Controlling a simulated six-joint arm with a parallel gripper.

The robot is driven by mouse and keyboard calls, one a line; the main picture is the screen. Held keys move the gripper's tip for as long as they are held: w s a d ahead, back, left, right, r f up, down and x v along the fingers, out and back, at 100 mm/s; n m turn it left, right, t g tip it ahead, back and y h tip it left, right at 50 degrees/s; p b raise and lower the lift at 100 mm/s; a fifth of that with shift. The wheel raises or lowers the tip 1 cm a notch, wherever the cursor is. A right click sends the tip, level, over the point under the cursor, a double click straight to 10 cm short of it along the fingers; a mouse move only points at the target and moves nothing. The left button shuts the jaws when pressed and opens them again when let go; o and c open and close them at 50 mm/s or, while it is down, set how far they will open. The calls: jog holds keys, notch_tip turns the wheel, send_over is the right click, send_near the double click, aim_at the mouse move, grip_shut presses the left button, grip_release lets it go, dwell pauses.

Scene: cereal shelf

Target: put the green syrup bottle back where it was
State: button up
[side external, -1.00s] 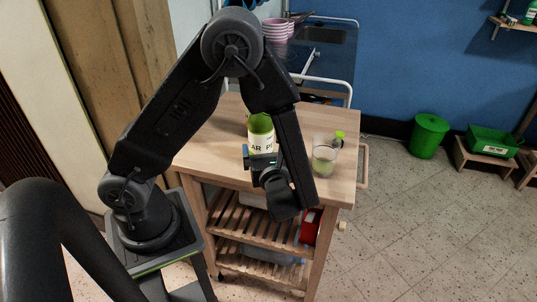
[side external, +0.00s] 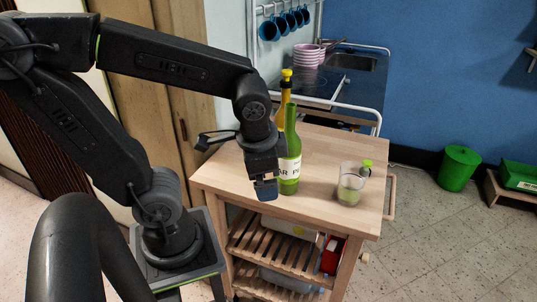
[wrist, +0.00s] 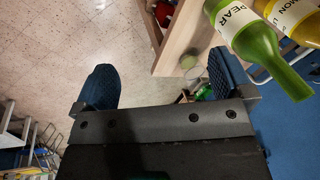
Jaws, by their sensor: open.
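The green bottle (side external: 290,150), with a white label, stands upright on the wooden cart top (side external: 325,155). The yellow bottle (side external: 284,98) stands close behind it. In the wrist view the green bottle (wrist: 246,35) reads "PEAR", beside the yellow bottle (wrist: 300,18). A clear glass (side external: 351,184) with some greenish liquid stands to the right, and a small green object (side external: 367,163) shows by its rim. My gripper (side external: 266,188) is just left of the green bottle's lower part. In the wrist view my gripper (wrist: 163,82) is open, with nothing between its fingers.
Slatted shelves (side external: 270,245) lie below the cart top, with a red item (side external: 331,255) on one. Pink bowls (side external: 308,55), blue mugs (side external: 285,22) and a sink are behind. A green bin (side external: 459,168) stands at the right. The cart top's left part is mostly clear.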

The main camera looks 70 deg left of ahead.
jog(key=r+n+t, duration=0.1)
jog(key=d+r+n+t+h, duration=0.1)
jog(key=r, duration=0.1)
jog(key=d+r+n+t+h, duration=0.1)
jog(key=shift+w+r, duration=0.1)
jog(key=shift+r, duration=0.3)
